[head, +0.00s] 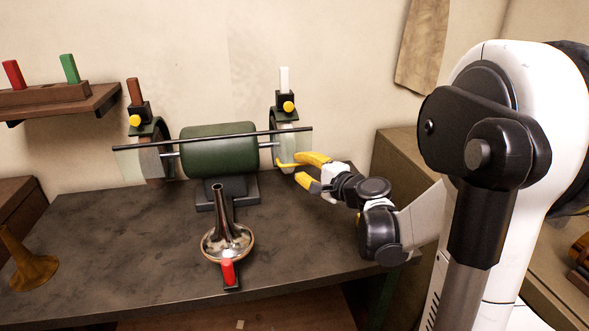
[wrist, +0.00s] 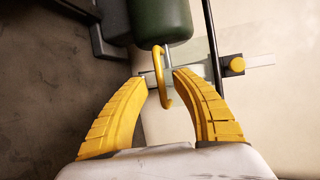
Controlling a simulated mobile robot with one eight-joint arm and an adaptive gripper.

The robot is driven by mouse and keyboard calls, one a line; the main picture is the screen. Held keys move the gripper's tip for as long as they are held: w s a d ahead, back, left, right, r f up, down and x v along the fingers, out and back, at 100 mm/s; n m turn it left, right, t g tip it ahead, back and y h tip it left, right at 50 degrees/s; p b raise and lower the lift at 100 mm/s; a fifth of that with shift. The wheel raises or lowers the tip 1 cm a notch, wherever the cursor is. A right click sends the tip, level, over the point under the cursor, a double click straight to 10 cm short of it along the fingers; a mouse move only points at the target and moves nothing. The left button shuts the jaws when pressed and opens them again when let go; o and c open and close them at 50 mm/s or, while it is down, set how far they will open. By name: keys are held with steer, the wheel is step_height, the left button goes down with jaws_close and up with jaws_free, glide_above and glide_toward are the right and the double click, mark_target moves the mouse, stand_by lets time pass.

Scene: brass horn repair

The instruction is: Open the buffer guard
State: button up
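The buffer is a green motor body (head: 218,150) on a dark foot, with a wheel and dark hood at each end. A long black bar (head: 215,137) runs across its front. Pale, see-through guard panels hang at the bar's left end (head: 128,163) and right end (head: 287,148). A yellow curved handle (head: 287,165) shows by the right panel; it also shows in the wrist view (wrist: 159,70). My gripper (head: 298,168) is open, its yellow fingers on either side of the handle in the wrist view (wrist: 161,82). I cannot tell whether either finger touches it.
A horn bell (head: 226,236) stands on the bench (head: 120,250), with a red-handled tool (head: 228,270) at its front. A brown cone (head: 28,262) is at far left. A shelf (head: 60,103) holds red and green blocks. The bench front is mostly clear.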

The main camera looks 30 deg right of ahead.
steer(key=shift+x, duration=1.3)
jaws_close()
steer(key=shift+s+r, duration=0.1)
steer(key=shift+r, duration=0.05)
